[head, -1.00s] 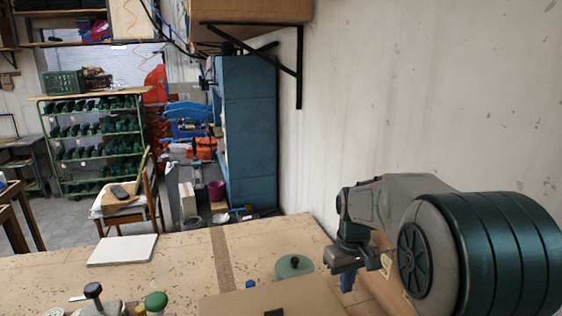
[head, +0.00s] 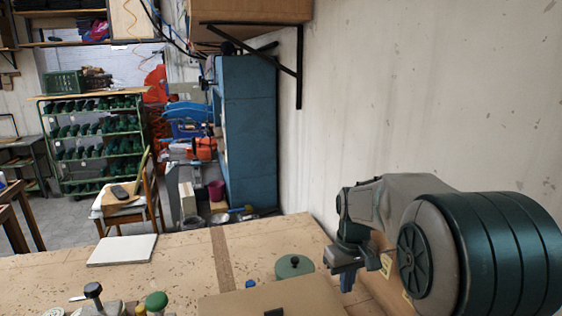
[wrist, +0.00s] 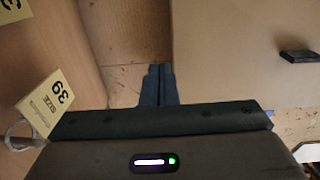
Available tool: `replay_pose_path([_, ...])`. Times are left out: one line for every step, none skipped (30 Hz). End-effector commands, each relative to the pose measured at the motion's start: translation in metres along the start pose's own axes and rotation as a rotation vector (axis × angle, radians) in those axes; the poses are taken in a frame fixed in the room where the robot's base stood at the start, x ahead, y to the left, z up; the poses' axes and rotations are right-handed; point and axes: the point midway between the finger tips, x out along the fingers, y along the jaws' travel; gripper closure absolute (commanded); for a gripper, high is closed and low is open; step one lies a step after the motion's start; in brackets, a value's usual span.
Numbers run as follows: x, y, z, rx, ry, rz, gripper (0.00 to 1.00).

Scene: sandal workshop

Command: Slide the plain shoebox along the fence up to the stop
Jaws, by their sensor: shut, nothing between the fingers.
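A plain tan cardboard box (head: 235,303) without a visible label lies at the bottom of the head view, cut off by the frame, with a small black piece on top. I take it for the plain shoebox. In the wrist view this box (wrist: 225,60) fills the right side. My gripper (wrist: 159,84) is shut and empty, fingers together, in the gap between this box and a brown surface with size tags on the left. In the head view my gripper (head: 346,283) is right of the box. I cannot make out the fence or the stop for certain.
A size 39 tag (wrist: 47,103) is near the left of my gripper. A green round lidded item (head: 294,266) and a blue cap (head: 250,284) stand behind the box. A white slab (head: 122,250) lies farther left. A wall (head: 430,100) runs along the right.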

Motion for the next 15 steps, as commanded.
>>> replay_pose_path([0.0,0.0,0.0,0.0,0.0,0.0,1.0])
replay_pose_path([0.0,0.0,0.0,0.0,0.0,0.0,1.0])
replay_pose_path([0.0,0.0,0.0,0.0,0.0,0.0,1.0])
replay_pose_path([0.0,0.0,0.0,0.0,0.0,0.0,1.0])
replay_pose_path([0.0,0.0,0.0,0.0,0.0,0.0,1.0])
replay_pose_path([0.001,0.0,0.0,0.0,0.0,0.0,1.0])
replay_pose_path([0.002,0.0,0.0,0.0,0.0,0.0,1.0])
replay_pose_path([0.002,0.0,0.0,0.0,0.0,0.0,1.0])
replay_pose_path([0.004,0.0,0.0,0.0,0.0,0.0,1.0])
replay_pose_path([0.005,0.0,0.0,0.0,-0.001,0.0,1.0])
replay_pose_path([0.007,0.0,0.0,0.0,-0.001,0.0,1.0])
replay_pose_path([0.009,0.0,0.0,0.0,-0.001,0.0,1.0])
replay_pose_path([0.011,0.0,0.0,0.0,-0.001,0.0,1.0])
replay_pose_path([0.012,0.0,0.0,0.0,-0.001,0.0,1.0])
replay_pose_path([0.014,0.0,0.0,0.0,-0.001,0.0,1.0])
